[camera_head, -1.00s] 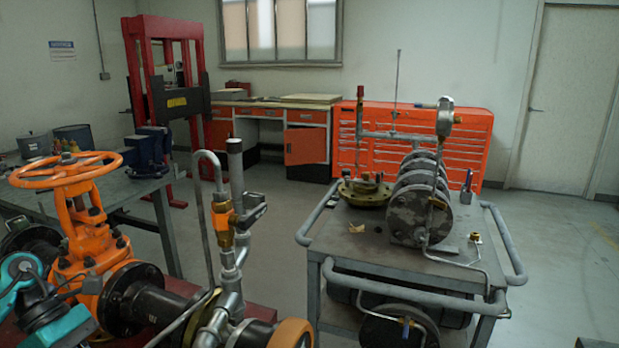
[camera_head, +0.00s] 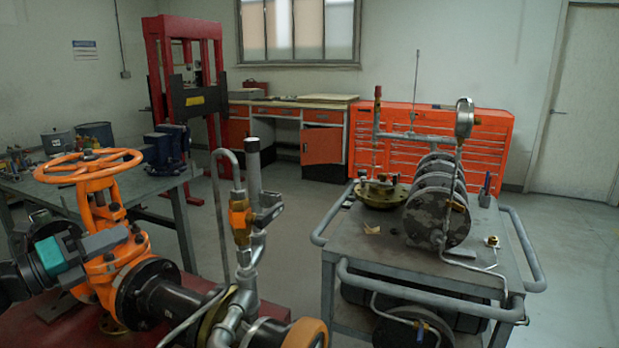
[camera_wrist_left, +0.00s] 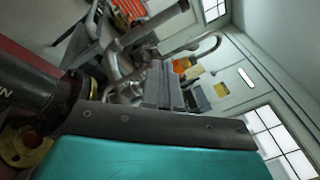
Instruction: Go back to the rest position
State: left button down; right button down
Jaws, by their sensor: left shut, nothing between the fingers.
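The orange gate valve (camera_head: 99,262) stands at the left of the head view, with its spoked orange handwheel (camera_head: 88,165) on top. My left gripper (camera_head: 128,236) has a teal and grey body and comes in from the left edge. It overlaps the valve's orange neck below the handwheel and hides part of it. I cannot tell whether it touches the valve. In the left wrist view its grey fingers (camera_wrist_left: 164,84) are together, with nothing between them. The handwheel is not visible there. My right gripper is in neither view.
Pipework with an orange fitting (camera_head: 240,222) rises right of the valve. A grey cart (camera_head: 430,273) carrying flanges and a gauge stands at the right. A metal workbench (camera_head: 186,189) is behind the valve. Open floor (camera_head: 285,215) lies between pipework and cabinets.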

pick_arm(q)
jog(key=w+a+f+n+t+y, duration=0.1)
jog(key=w+a+n+y, duration=0.1)
jog(key=a+n+y, duration=0.9)
jog(key=w+a+f+n+t+y, duration=0.1)
jog(key=a+n+y, duration=0.5)
jog(key=n, duration=0.9)
jog(key=s+d+f+n+g+h, duration=0.1)
jog(key=s+d+f+h, duration=0.1)
jog(key=s+d+f, duration=0.4)
jog(key=s+d+f+g+h, duration=0.1)
jog(key=d+f, duration=0.7)
jog(key=f, duration=0.2)
jog(key=s+d+f+n+g+h, duration=0.15)
jog(key=s+d+f, duration=0.25)
jog(key=d+f, duration=0.4)
jog(key=s+d+f+n+g+h, duration=0.1)
jog(key=s+d+f, duration=0.2)
jog(key=s+d, duration=0.4)
jog(key=s+d+f+n+g+h, duration=0.1)
jog(key=s+d+f+h, duration=0.1)
jog(key=s+d, duration=0.6)
jog(key=shift+s+d+f, duration=0.15)
jog(key=shift+d+f, duration=0.05)
jog(key=shift+f, duration=0.7)
